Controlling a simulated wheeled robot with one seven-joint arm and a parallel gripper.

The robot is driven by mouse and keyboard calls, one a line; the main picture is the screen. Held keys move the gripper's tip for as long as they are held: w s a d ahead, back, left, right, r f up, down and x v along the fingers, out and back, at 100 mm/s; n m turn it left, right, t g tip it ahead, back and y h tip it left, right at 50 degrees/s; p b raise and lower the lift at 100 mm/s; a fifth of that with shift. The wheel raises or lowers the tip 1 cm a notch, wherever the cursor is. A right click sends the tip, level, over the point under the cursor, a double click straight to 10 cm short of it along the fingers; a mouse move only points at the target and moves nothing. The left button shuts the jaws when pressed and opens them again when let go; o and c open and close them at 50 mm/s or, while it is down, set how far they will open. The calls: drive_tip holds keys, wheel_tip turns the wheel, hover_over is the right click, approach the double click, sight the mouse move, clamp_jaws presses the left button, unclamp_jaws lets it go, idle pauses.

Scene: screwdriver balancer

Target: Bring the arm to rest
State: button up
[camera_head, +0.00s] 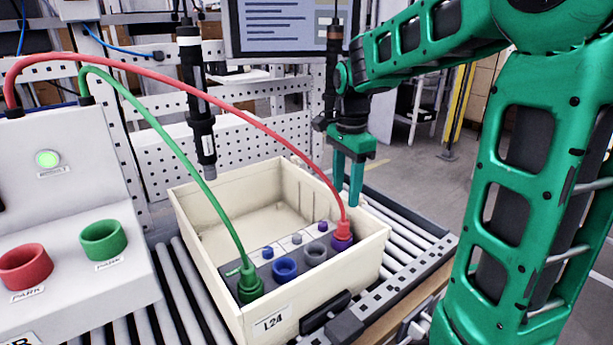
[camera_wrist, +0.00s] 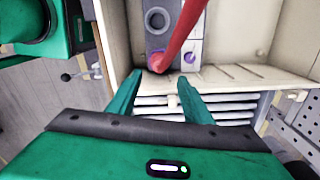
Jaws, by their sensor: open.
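My green arm reaches in from the right, and my gripper (camera_head: 349,199) hangs with its fingers pointing down over the right wall of the cream crate (camera_head: 291,325). Its two fingers are apart with nothing between them. In the wrist view, my gripper (camera_wrist: 158,88) also shows open and empty, with rollers behind the fingers. The red cable's plug (camera_head: 343,232) sits in the purple socket in the crate, just below and left of the fingers. In the wrist view, the red plug (camera_wrist: 162,60) lies just beyond the fingertips.
A green cable's plug (camera_head: 250,285) sits in the crate's panel beside blue and grey sockets. Both cables arc to a grey console (camera_head: 70,175) at left, with red (camera_head: 25,268) and green (camera_head: 103,239) rings. A black screwdriver (camera_head: 197,100) hangs above the crate. Rollers (camera_head: 405,235) lie right.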

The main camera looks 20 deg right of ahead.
drive_tip(key=shift+s, duration=0.1)
drive_tip(key=s+d+f+n, duration=0.2)
drive_tip(key=s+n, duration=0.3)
drive_tip(key=s, duration=0.7)
drive_tip(key=s+d+f+n, duration=0.2)
drive_tip(key=s+n, duration=0.4)
drive_tip(key=s, duration=0.7)
drive_tip(key=shift+f+n, duration=0.3)
drive_tip(key=shift+f, duration=0.6)
drive_tip(key=shift+w, duration=0.1)
drive_tip(key=shift+w+f, duration=0.25)
drive_tip(key=shift+w, duration=0.35)
